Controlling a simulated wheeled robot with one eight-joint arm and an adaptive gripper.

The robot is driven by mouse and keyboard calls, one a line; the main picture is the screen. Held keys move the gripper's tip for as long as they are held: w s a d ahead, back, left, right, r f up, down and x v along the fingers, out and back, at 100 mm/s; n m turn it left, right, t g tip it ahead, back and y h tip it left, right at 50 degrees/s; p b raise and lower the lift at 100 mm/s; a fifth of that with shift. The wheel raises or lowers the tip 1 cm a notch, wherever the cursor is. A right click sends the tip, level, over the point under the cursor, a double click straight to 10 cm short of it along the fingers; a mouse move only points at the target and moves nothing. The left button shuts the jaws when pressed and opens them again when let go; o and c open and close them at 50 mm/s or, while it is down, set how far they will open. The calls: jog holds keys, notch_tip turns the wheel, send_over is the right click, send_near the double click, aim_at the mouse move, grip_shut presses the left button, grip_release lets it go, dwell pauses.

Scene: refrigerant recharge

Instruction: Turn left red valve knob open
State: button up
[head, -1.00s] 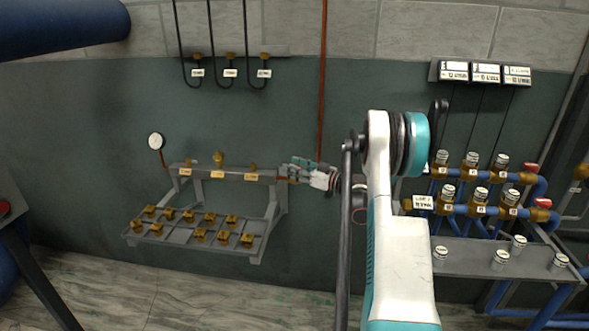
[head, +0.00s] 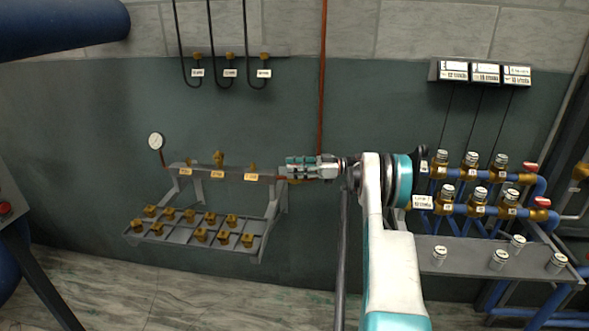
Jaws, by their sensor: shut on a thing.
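My gripper (head: 290,167) is at the right end of the grey manifold bar (head: 232,174) on the left side of the wall. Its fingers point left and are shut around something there. The left red valve knob is not clearly visible; the fingers cover the place at the bar's end, so I cannot see how far it is turned. A thin red pipe (head: 321,90) comes down the wall to this end of the bar.
A round gauge (head: 156,141) stands at the bar's left end. A rack (head: 192,240) of brass fittings is below. At the right, blue piping holds several valves and two red knobs (head: 529,167) (head: 542,202). A grey shelf (head: 465,262) with silver caps sits under them.

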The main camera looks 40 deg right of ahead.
dwell(0.4)
jog(key=o, duration=1.1)
jog(key=shift+v, duration=3.7)
